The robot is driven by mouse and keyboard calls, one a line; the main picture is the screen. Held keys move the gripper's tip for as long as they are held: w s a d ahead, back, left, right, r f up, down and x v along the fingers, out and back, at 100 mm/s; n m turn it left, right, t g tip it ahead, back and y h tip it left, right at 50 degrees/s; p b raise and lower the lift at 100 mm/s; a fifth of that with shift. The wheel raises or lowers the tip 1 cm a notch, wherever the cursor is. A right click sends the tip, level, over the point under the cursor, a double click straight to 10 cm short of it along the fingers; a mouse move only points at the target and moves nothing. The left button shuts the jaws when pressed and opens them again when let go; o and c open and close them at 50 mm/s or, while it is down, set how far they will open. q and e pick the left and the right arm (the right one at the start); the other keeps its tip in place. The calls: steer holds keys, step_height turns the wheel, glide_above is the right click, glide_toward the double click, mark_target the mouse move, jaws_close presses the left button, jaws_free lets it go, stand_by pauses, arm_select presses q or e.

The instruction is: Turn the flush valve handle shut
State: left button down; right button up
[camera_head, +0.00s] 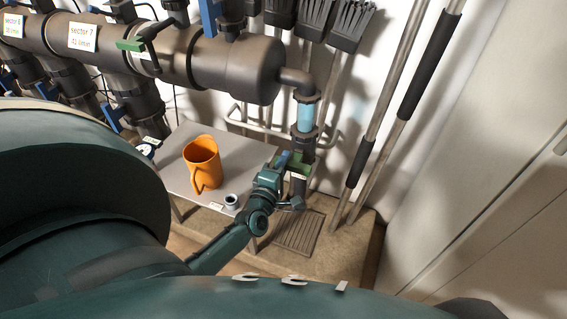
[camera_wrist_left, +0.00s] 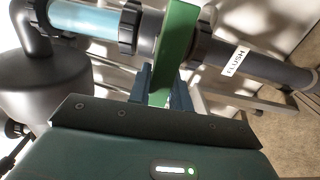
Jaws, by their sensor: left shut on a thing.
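The flush valve handle (camera_wrist_left: 174,45) is a green lever on a dark pipe; in the wrist view it passes between my fingers. In the head view the green handle (camera_head: 299,163) shows at the lower right end of the manifold, below a clear blue pipe section (camera_head: 306,117). My left gripper (camera_head: 284,160) reaches it from the lower left. In the wrist view my left gripper (camera_wrist_left: 160,88) is shut on the handle, a finger on each side. A white label reading FLUSH (camera_wrist_left: 236,61) is on the pipe. My right gripper is not seen.
A grey bench (camera_head: 178,187) stands left of my gripper, with an orange jug (camera_head: 202,164) and a small grey ring-shaped part (camera_head: 231,200) on it. Another green handle (camera_head: 131,45) is higher on the manifold. A floor drain (camera_head: 298,232) lies below; long poles (camera_head: 385,130) lean at right.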

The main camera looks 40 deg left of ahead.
arm_select(q)
steer(key=shift+r, duration=0.1)
steer(key=c, duration=1.3)
jaws_free()
steer(key=shift+s, duration=0.1)
steer(key=shift+s+d, duration=0.1)
steer(key=shift+s, duration=0.25)
steer(key=p+v, duration=0.1)
steer(key=v, duration=1.1)
